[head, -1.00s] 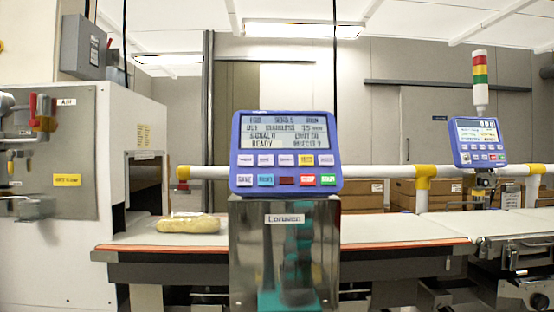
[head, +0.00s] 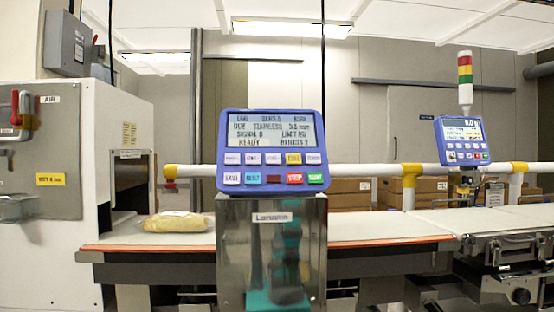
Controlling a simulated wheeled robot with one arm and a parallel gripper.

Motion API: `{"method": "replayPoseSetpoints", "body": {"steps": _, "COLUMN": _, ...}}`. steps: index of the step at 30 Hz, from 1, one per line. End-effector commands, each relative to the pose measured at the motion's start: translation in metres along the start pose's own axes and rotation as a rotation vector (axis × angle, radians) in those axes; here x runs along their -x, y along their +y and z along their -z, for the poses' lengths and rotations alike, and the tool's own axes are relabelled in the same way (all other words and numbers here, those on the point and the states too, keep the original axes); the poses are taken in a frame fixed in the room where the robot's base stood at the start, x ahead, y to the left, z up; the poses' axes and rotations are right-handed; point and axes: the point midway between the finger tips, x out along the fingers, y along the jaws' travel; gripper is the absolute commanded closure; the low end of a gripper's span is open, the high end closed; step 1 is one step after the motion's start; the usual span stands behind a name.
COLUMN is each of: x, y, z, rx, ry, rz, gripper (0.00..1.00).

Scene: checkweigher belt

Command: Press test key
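A blue control panel (head: 272,151) stands upright in the middle of the head view on a steel pedestal (head: 240,240) labelled "Loruven". Its grey screen (head: 270,126) shows several lines of text, including "READY". Two rows of keys lie below the screen. The upper row has pale keys and one yellow key (head: 293,158). The lower row has white, blue, dark red, red (head: 295,178) and green (head: 316,178) keys. The key lettering is too small to read surely, so I cannot tell which is the test key. My gripper is not in view.
A wrapped loaf-like pack (head: 176,222) lies on the belt (head: 380,228), left of the pedestal. A white machine (head: 75,200) stands at left. A second blue panel (head: 463,140) with a light tower (head: 465,78) stands at right. A white rail (head: 350,170) runs behind.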

Motion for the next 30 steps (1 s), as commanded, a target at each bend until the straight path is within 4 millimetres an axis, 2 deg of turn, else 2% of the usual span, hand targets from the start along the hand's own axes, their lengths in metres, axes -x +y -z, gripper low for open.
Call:
{"method": "replayPoseSetpoints", "body": {"steps": 1, "x": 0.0, "y": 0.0, "z": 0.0, "rx": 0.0, "ry": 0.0, "rz": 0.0, "gripper": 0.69}}
{"method": "replayPoseSetpoints", "body": {"steps": 9, "x": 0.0, "y": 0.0, "z": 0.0, "rx": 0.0, "ry": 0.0, "rz": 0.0, "gripper": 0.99}}
{"method": "replayPoseSetpoints", "body": {"steps": 30, "x": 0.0, "y": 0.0, "z": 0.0, "rx": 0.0, "ry": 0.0, "rz": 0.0, "gripper": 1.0}}
